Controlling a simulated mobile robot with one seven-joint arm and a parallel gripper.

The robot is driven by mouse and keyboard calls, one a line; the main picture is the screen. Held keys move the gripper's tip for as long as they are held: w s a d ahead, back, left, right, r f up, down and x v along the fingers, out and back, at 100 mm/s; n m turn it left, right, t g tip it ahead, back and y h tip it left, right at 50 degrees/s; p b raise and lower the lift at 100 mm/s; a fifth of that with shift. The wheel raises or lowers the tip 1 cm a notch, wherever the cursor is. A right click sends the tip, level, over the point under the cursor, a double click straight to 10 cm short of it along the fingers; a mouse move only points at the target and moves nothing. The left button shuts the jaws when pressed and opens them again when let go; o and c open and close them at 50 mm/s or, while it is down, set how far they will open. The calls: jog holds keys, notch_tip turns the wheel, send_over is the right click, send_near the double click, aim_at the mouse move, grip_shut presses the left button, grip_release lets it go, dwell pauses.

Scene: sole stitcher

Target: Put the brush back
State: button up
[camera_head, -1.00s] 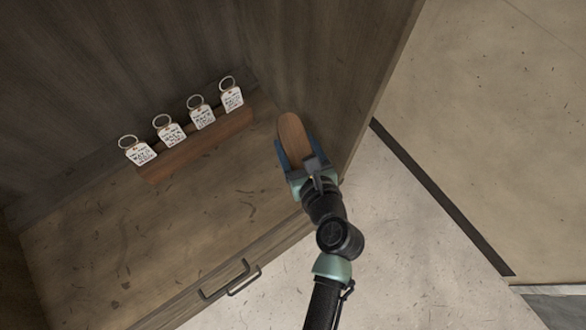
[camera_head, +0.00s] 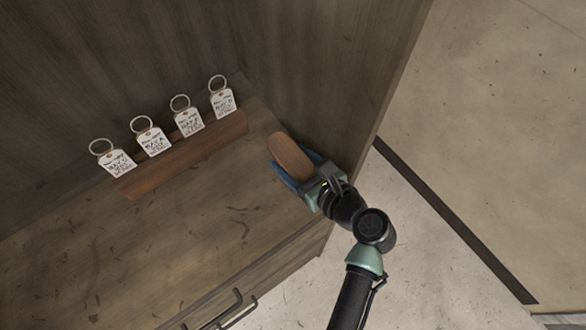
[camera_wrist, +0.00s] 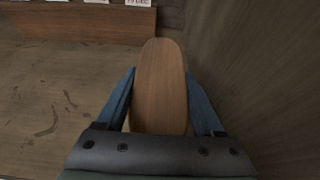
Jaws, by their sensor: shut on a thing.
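The brush shows as a long, rounded brown wooden back (camera_head: 289,155); its bristles are hidden below. My gripper (camera_head: 295,170) is shut on the brush, with one blue finger along each side. In the wrist view the brush (camera_wrist: 159,85) points away from me between the fingers of my gripper (camera_wrist: 160,100). The brush is over the right part of the wooden shelf surface (camera_head: 190,235), near the side wall. I cannot tell whether it touches the surface.
A wooden rail (camera_head: 185,155) with several white ring tags (camera_head: 187,121) stands along the back. A side wall (camera_head: 340,90) is close on the right. A drawer handle (camera_head: 222,315) shows at the front. The shelf's left and middle are clear.

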aim_at(294, 170)
jog(key=shift+f+b, duration=0.45)
jog(key=shift+f, duration=1.35)
jog(key=o, duration=1.5)
jog(key=shift+f, duration=0.1)
jog(key=shift+c, duration=0.2)
jog(key=shift+s+d+r, duration=0.1)
jog(key=shift+r, duration=0.1)
jog(key=p+v, duration=0.1)
jog(key=v, duration=0.9)
jog(key=shift+s+d+r+p, duration=0.15)
jog(key=shift+s+p, duration=0.05)
jog(key=shift+p, duration=0.1)
jog(key=shift+s+d+r, duration=0.2)
jog(key=shift+s+d, duration=0.1)
jog(key=shift+s, duration=0.15)
